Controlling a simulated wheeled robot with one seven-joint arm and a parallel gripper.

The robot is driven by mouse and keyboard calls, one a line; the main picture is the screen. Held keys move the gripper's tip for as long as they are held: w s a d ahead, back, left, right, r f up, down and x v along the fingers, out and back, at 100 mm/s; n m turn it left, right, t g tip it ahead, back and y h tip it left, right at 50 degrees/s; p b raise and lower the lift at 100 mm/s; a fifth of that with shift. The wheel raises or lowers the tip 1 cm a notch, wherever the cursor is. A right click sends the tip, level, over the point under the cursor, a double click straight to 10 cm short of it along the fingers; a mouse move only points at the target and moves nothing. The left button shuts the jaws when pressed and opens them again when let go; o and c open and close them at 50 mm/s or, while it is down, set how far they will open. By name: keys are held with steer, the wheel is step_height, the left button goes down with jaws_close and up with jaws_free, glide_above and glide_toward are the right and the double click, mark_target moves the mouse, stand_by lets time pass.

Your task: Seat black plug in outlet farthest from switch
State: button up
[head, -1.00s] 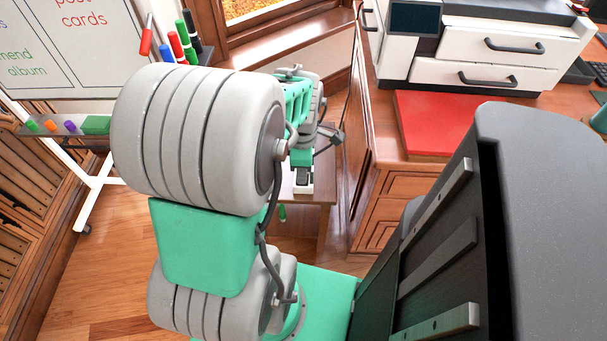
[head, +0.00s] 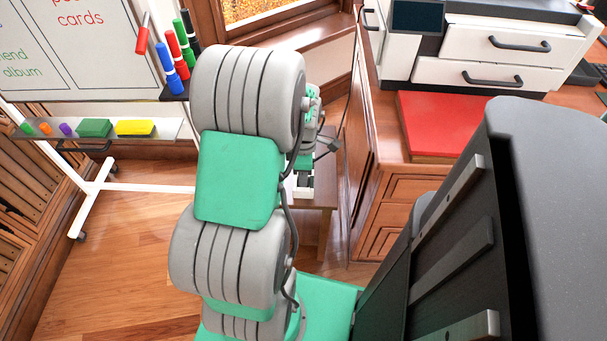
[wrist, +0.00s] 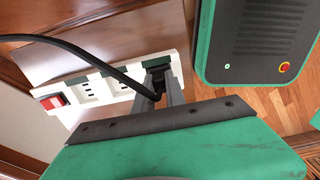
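In the wrist view a white power strip (wrist: 97,91) lies on a wooden surface, with a red switch (wrist: 53,101) at its left end and several outlets along it. My gripper (wrist: 163,82) is at the end farthest from the switch. Its two grey fingers are closed around the black plug (wrist: 157,80), whose black cable (wrist: 100,60) loops off to the left. The plug is at the last outlet, but the fingers hide its prongs, so I cannot tell how deep it sits. In the head view my arm hides most of the gripper; part of the strip (head: 303,192) shows.
The strip is on a low wooden table (head: 318,212) beside a wooden desk (head: 410,185). A red mat (head: 445,122) lies on the desk. A whiteboard stand (head: 150,188) is at left. Open wooden floor (head: 140,240) lies between.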

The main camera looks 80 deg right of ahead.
steer(key=o, duration=0.4)
steer(key=shift+r, duration=0.1)
step_height(320, 180, up, 12)
steer(key=p, duration=0.3)
steer(key=w+a+r, duration=0.3)
steer(key=w+a, duration=0.2)
steer(key=w, duration=0.7)
steer(key=w+a+r, duration=0.2)
steer(key=w+a, duration=0.7)
steer(key=a, duration=0.1)
steer(key=w+a+m, duration=0.1)
steer(key=a, duration=0.7)
steer(key=w+a+r+t, duration=0.1)
steer(key=a, duration=0.7)
steer(key=w+a+m+t, duration=0.1)
steer(key=a, duration=0.8)
steer(key=shift+w+r+m, duration=0.25)
steer(key=shift+w+m, duration=0.05)
steer(key=shift+w, duration=0.1)
